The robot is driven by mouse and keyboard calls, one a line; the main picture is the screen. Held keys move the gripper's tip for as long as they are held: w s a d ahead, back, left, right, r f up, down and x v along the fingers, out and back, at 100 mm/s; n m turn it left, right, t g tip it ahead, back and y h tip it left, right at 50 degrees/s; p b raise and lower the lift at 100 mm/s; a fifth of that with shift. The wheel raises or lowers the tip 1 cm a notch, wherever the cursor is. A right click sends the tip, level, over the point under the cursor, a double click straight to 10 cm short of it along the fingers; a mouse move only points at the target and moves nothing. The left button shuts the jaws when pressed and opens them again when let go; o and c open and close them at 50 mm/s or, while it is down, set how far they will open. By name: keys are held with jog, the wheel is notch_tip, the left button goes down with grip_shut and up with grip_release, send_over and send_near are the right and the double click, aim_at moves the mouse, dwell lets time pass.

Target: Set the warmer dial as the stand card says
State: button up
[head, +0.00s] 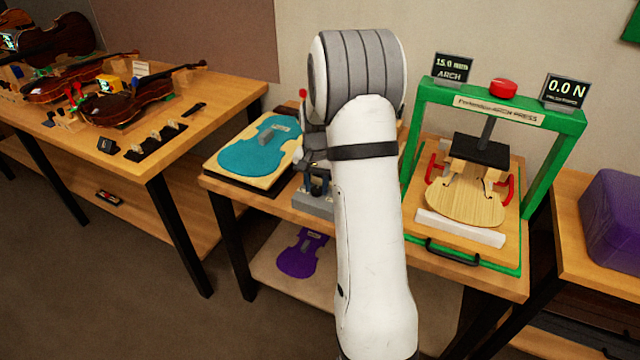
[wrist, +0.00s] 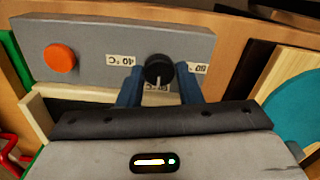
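The warmer dial (wrist: 158,69) is a round black knob on a grey panel (wrist: 100,42) in the wrist view. Its pale pointer mark faces my gripper. An upside-down label, 40 °C, is on its left; another upside-down label, too small to read surely, is on its right. My gripper (wrist: 159,72) has its two blue fingers on either side of the dial, very close to it. Whether they press on it I cannot tell. In the head view my arm partly hides the grey box and my gripper (head: 316,180). I see no readable stand card.
An orange button (wrist: 61,58) is on the same panel. A green press (head: 414,135) holding a violin plate stands right of my arm. A board with a teal violin shape (head: 250,145) lies left. A violin bench (head: 215,88) is farther left.

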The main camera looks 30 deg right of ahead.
aim_at(316, 189)
jog(key=o, duration=0.4)
jog(key=shift+w, duration=0.1)
notch_tip(316, 189, up, 8)
jog(key=shift+f, duration=0.1)
dwell(0.6)
